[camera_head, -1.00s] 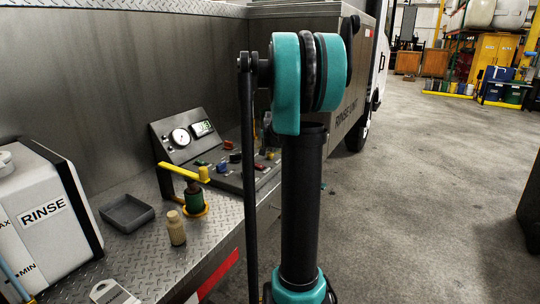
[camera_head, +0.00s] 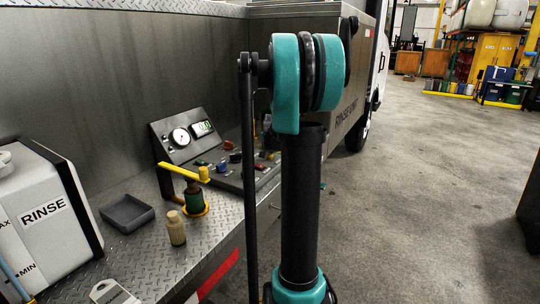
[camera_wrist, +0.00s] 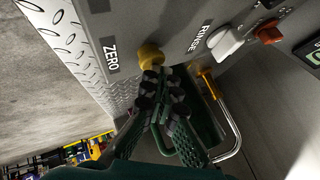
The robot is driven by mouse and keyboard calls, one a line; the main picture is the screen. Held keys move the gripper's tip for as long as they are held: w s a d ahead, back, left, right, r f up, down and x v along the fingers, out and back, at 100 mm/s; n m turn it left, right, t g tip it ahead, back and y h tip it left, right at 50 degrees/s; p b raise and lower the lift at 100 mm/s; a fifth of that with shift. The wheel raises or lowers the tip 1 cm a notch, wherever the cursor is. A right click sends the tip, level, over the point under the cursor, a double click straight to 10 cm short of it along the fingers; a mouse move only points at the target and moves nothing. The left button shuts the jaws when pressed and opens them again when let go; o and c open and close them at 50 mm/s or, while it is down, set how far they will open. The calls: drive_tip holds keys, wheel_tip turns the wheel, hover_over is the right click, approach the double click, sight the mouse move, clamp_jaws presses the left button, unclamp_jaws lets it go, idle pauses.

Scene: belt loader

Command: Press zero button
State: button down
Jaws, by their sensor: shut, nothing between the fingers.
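The zero button is a yellow knob (camera_wrist: 150,55) beside the "ZERO" label (camera_wrist: 111,55) on the grey panel in the wrist view. My gripper (camera_wrist: 161,76) is shut and empty, with its dark fingertips right at the button's lower edge. The fingers cover part of the button, and I cannot tell whether it is pressed in. My arm hides part of the panel there.
A white lever (camera_wrist: 227,42) and a red knob (camera_wrist: 268,32) sit near the "RINSE" label. A yellow-handled valve (camera_head: 192,190), a small tan bottle (camera_head: 176,228), a grey tray (camera_head: 127,213) and a white rinse tank (camera_head: 45,205) stand on the deck.

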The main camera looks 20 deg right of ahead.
idle(0.4)
drive_tip(key=shift+r, duration=0.9)
drive_tip(key=shift+r, duration=2.55)
